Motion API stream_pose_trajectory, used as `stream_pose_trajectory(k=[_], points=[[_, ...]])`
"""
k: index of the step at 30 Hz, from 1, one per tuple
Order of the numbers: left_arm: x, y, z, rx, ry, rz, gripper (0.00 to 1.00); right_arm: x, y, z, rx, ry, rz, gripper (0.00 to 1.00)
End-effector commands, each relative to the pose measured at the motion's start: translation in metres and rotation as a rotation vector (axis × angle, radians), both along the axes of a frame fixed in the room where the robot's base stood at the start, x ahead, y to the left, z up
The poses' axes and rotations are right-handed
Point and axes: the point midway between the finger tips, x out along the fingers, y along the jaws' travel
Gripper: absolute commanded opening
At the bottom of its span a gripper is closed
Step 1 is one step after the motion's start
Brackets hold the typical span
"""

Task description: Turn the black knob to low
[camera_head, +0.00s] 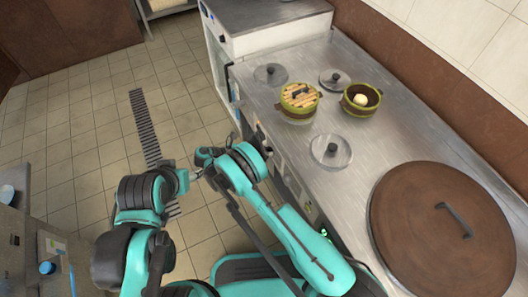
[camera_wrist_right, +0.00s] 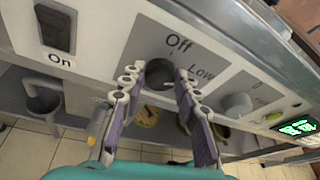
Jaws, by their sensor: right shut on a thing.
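The black knob (camera_wrist_right: 159,76) sits on the grey front panel in the right wrist view, below the printed "Off" and to the left of "Low". My right gripper (camera_wrist_right: 162,84) is shut on the knob, with one finger on each side. The fingers cover part of it, and I cannot tell where its pointer stands. In the head view my right gripper (camera_head: 205,158) is beside the counter front, and the knob cannot be made out. My left gripper (camera_head: 181,180) is away from the panel over the floor; its fingers are too small to read.
A dark "On" switch (camera_wrist_right: 56,28) is left of the knob; a grey knob (camera_wrist_right: 234,105) and a lit green display (camera_wrist_right: 298,127) are right. The counter holds a large brown lid (camera_head: 425,235), a glass lid (camera_head: 331,150) and small pots (camera_head: 299,100). Floor is open at left.

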Motion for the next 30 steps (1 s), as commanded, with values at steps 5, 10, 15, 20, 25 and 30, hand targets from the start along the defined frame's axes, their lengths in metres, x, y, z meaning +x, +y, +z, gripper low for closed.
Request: stream_pose_trajectory(k=[5,10,15,20,25,30], points=[[0.0,0.0,0.0,0.0,0.0,0.0,0.52,0.0013,-0.0007,0.0001,-0.014,0.03,0.0,0.02],[0.0,0.0,0.0001,0.0,0.0,0.0,0.52,0.0013,-0.0008,0.0,-0.018,0.039,0.0,0.02],[0.0,0.0,0.0,0.0,0.0,0.0,0.52,0.0013,-0.0008,0.0001,-0.018,0.039,0.0,0.02],[-0.0001,0.0,0.0001,0.0,0.0,0.0,0.52,0.0013,-0.0008,0.0001,-0.017,0.038,0.0,0.41],[0.0001,0.0,0.0001,0.0,0.0,0.0,0.52,0.001,-0.0004,0.0,-0.017,0.039,0.0,0.52],[0.0,0.0,0.0,0.0,0.0,0.0,0.52,0.0009,-0.0001,0.0006,-0.017,0.039,0.0,0.52]])
